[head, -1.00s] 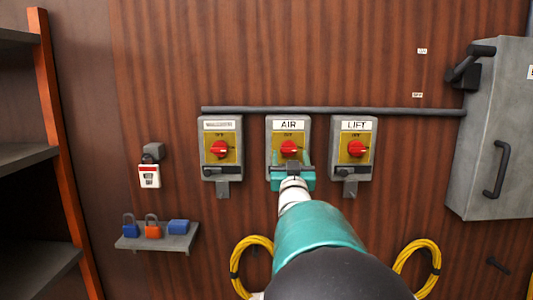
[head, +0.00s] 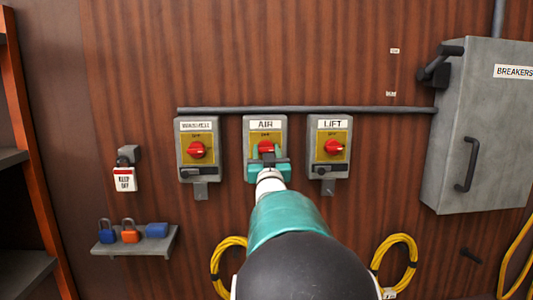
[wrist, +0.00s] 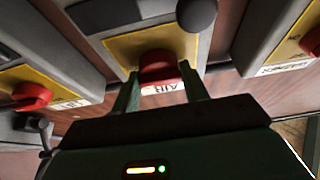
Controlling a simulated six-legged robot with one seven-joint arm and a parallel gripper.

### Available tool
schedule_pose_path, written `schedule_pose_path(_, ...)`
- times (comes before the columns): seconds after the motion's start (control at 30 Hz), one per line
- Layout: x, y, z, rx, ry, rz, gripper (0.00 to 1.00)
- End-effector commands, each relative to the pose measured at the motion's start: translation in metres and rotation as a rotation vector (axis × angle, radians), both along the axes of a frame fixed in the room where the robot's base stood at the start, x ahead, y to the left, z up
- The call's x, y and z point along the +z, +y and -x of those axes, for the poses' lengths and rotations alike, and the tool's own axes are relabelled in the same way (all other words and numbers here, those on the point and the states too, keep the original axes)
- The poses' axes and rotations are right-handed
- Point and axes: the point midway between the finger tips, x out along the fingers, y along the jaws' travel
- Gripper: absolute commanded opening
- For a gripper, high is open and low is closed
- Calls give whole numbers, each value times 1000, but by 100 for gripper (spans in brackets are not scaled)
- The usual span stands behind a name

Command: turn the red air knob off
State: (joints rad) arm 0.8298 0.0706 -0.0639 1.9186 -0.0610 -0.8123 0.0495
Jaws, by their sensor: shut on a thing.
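The red air knob (head: 266,146) is on the middle grey switch box (head: 281,128), labelled AIR, on the wood-panelled wall. My gripper (head: 267,160) is at this knob, in front of the box's lower half. In the wrist view my gripper (wrist: 163,88) has one finger on each side of the red air knob (wrist: 158,66) and is shut on it. The yellow plate (wrist: 165,43) shows behind the knob. The tips partly cover the knob's edges, and its exact pointing direction is hard to tell.
The WASHER box's red knob (head: 196,150) is left and the LIFT box's red knob (head: 333,147) is right, both close by. A grey pipe (head: 300,109) runs above. A breaker cabinet (head: 480,120) stands at the right; a padlock shelf (head: 135,242) is lower left.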

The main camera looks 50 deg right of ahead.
Motion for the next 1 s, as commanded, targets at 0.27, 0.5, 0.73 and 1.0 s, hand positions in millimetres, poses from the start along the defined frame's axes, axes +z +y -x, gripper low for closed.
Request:
schedule_pose_path(0.27,0,0,0,0,80,71,22)
schedule_pose_path(0.5,0,-1,1,0,222,195,22)
schedule_pose_path(0.73,1,-2,2,-1,386,339,22)
schedule_pose_path(1.0,2,-2,2,0,579,510,22)
